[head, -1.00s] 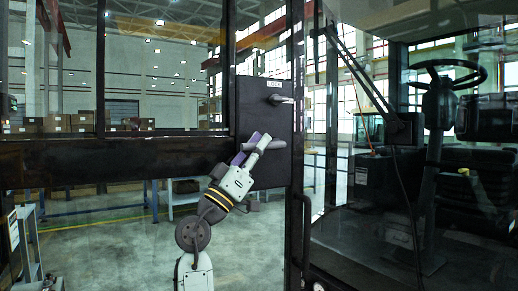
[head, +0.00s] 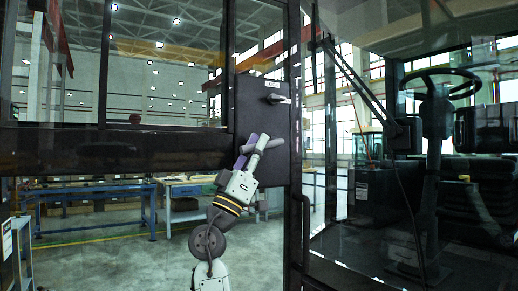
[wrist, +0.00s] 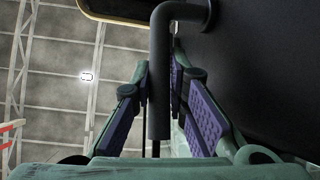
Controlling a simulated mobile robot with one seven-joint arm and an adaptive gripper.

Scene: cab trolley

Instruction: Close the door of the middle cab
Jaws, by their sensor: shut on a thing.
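The cab door (head: 120,150) fills the left of the head view, a dark frame with glass panes and a dark panel (head: 262,115) at its right edge. A grey bar handle (head: 270,145) sticks out of this panel. My gripper (head: 254,146) is closed around the handle. In the wrist view the bent grey handle (wrist: 160,85) runs between the purple-padded fingers of my gripper (wrist: 163,92). The door stands ajar, with the cab interior showing to the right of its edge. The latch side of the frame is not clearly visible.
A small lever (head: 277,99) sits under a label on the panel above the handle. A steering wheel (head: 440,82) and dark seat (head: 485,190) are inside the cab. Blue-legged workbenches (head: 95,190) stand on open floor behind the door glass.

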